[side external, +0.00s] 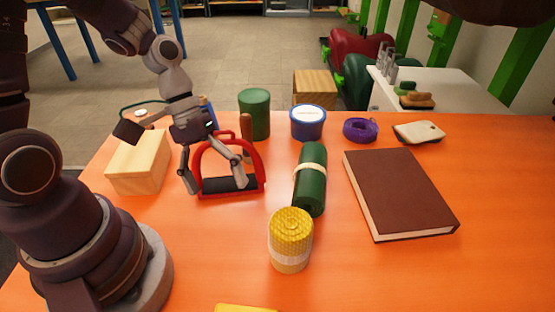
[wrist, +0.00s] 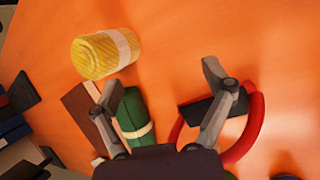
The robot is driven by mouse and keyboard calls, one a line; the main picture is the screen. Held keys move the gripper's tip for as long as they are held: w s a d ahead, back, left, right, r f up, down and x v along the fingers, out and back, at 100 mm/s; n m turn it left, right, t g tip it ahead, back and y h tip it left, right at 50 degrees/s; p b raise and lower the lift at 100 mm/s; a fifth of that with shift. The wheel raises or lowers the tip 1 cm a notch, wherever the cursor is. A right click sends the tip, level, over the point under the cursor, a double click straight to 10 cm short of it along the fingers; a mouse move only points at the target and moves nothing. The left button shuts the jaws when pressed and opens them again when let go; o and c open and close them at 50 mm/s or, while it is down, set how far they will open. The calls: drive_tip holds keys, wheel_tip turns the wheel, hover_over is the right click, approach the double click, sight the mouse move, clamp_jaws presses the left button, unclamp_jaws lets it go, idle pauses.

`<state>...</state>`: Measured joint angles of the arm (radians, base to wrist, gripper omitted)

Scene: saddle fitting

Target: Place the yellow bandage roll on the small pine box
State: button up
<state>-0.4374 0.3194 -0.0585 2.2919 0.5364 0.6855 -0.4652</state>
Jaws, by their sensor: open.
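The yellow bandage roll (side external: 290,240) stands upright on the orange table near the front middle, with a pale band around it. It also shows at the upper left of the wrist view (wrist: 105,52). The small pine box (side external: 138,162) sits at the table's left, its top bare; I cannot make it out in the wrist view. My gripper (side external: 214,190) is open and empty, at the red stirrup (side external: 262,165), left of and behind the yellow roll. In the wrist view its two fingers (wrist: 168,80) are spread wide, with the yellow roll beyond the left finger.
A green roll (side external: 311,180) with a pale band lies right of the stirrup. A brown book (side external: 400,193) lies further right. A green can (side external: 255,114), a blue tub (side external: 308,122) and a purple coil (side external: 360,130) stand behind.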

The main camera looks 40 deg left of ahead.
sight(306, 238)
drive_tip(key=d+f+n+h, duration=0.2)
drive_tip(key=n+h, duration=0.1)
drive_tip(key=d+f+n+h, duration=0.1)
drive_tip(key=shift+s+f+n+h, duration=0.25)
drive_tip(key=shift+n+h, duration=0.15)
drive_tip(key=d+n+t+h, duration=0.1)
drive_tip(key=n+h, duration=0.1)
drive_tip(key=w+d+n+t+h, duration=0.1)
drive_tip(key=n+t, duration=0.1)
drive_tip(key=n, duration=0.1)
drive_tip(key=d+n+t+h, duration=0.1)
drive_tip(key=n+h, duration=0.1)
drive_tip(key=n, duration=0.1)
drive_tip(key=shift+w+d+f+h, duration=0.1)
drive_tip(key=shift+w+f+h, duration=0.1)
drive_tip(key=shift+f+h, duration=0.1)
drive_tip(key=n+t, duration=0.1)
drive_tip(key=w+n+t, duration=0.1)
drive_tip(key=n+t, duration=0.1)
drive_tip(key=shift+d+r+h, duration=0.15)
drive_tip(key=shift+d+h, duration=0.05)
drive_tip(key=shift+h, duration=0.2)
drive_tip(key=shift+w+d+n, duration=0.15)
drive_tip(key=shift+d+n, duration=0.2)
drive_tip(key=shift+n, duration=0.05)
drive_tip(key=x, duration=0.7)
drive_tip(key=shift+f, duration=0.35)
drive_tip(key=shift+a, duration=0.1)
drive_tip(key=c, duration=1.1)
